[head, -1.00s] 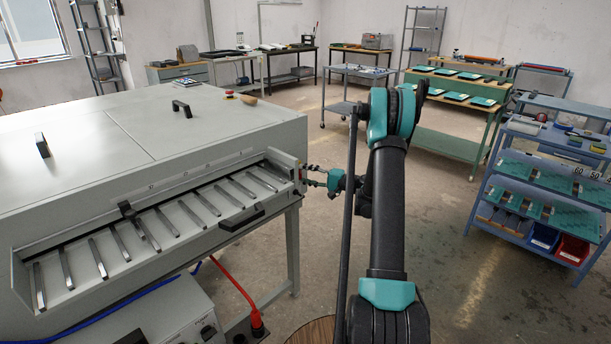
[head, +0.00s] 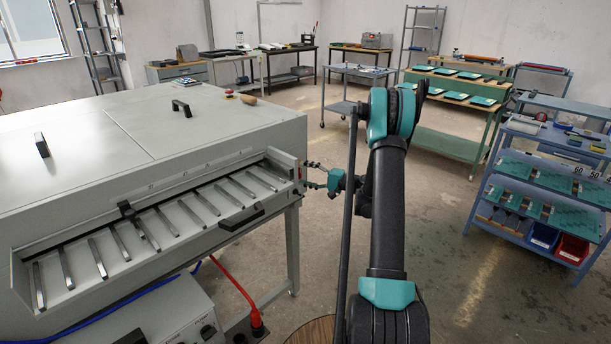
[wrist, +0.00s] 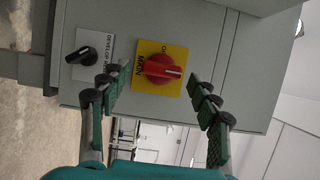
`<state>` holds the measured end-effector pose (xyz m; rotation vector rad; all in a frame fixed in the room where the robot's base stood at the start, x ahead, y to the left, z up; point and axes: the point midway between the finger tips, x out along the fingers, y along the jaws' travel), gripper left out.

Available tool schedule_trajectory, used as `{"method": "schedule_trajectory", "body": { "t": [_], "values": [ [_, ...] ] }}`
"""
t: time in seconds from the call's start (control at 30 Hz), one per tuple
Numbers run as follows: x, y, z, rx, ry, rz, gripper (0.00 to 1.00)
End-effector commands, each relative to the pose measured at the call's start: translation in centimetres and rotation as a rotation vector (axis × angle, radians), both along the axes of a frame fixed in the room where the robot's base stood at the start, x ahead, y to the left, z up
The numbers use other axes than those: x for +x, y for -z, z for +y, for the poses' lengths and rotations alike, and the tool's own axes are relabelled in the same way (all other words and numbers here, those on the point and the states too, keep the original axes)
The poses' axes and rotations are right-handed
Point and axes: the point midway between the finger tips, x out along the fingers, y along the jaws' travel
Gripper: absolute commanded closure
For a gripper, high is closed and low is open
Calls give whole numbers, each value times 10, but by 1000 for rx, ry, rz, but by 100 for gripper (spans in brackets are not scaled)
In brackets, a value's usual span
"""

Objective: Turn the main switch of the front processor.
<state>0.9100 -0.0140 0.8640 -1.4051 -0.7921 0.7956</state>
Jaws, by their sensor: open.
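The main switch (wrist: 162,68) is a red rotary knob on a yellow plate marked MAIN in the wrist view. It sits on the grey end panel of the front processor (head: 150,140). My gripper (wrist: 160,92) is open, with one finger on each side of the knob in the picture and no visible contact. In the head view my gripper (head: 312,175) is at the processor's right end, and the knob cannot be made out there.
A black rotary knob (wrist: 86,56) on a white label marked DEVELOP sits left of the main switch. A red cable (head: 235,285) runs below the processor. A blue shelf cart (head: 545,190) stands at the right. The floor between is mostly clear.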

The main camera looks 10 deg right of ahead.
Motion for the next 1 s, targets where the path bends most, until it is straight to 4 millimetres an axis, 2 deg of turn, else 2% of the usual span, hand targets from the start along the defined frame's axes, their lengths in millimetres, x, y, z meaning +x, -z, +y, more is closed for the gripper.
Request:
{"method": "schedule_trajectory", "body": {
  "t": [0.17,0.4,0.6,0.8,1.0],
  "values": [
    [-9,0,-17,0,3,0,38],
    [-35,0,-60,0,5,0,38],
    [-53,1,-88,0,4,0,38],
    [-61,1,-101,0,2,0,38],
    [-62,1,-102,0,1,0,38]
  ]
}}
